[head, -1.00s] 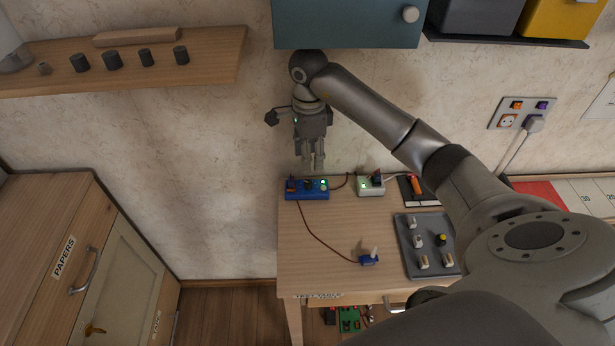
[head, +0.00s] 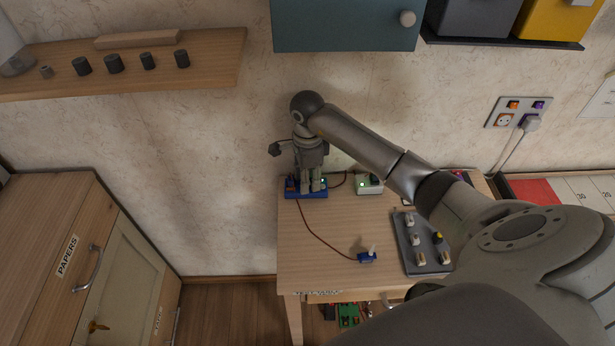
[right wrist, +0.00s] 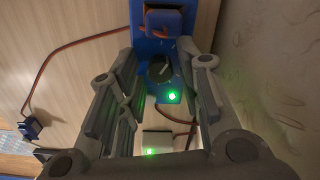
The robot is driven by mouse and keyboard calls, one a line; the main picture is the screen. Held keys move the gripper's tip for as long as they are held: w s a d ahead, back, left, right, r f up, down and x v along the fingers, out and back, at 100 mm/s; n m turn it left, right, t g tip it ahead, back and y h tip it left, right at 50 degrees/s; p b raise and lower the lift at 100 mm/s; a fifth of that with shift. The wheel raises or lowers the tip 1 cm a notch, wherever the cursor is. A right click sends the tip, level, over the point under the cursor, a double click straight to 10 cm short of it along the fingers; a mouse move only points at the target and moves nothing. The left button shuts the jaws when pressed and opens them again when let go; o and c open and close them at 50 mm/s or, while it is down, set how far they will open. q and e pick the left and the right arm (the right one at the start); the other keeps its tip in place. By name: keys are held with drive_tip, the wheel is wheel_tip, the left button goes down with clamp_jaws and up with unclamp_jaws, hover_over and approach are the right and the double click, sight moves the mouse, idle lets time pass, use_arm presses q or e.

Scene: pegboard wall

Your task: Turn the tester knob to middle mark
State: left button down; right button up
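The blue tester box (head: 291,193) lies at the back left of the table, against the wall, partly hidden by my right gripper (head: 313,187). In the right wrist view the tester (right wrist: 143,48) carries a dark round knob (right wrist: 159,69) with a pale pointer line, and a lit green lamp (right wrist: 172,96). A blue and orange plug piece (right wrist: 163,22) sits at its other end. My right gripper (right wrist: 160,62) points down with its fingers open, one on each side of the knob, with gaps visible. The scale marks are too small to read. My left gripper is not in view.
A pale box with a green lamp (head: 369,184) stands right of the tester. A brown cable runs from the tester to a small blue connector (head: 367,257). A grey tray (head: 407,262) holds several knobs or switches. A teal cabinet (head: 345,24) hangs above. The table's front left is clear.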

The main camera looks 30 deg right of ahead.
clamp_jaws()
drive_tip(key=shift+m+b, duration=0.45)
drive_tip(key=shift+m, duration=0.45)
drive_tip(key=shift+m+b, duration=0.35)
drive_tip(key=shift+m, duration=1.65)
drive_tip(key=shift+o, duration=1.8)
unclamp_jaws()
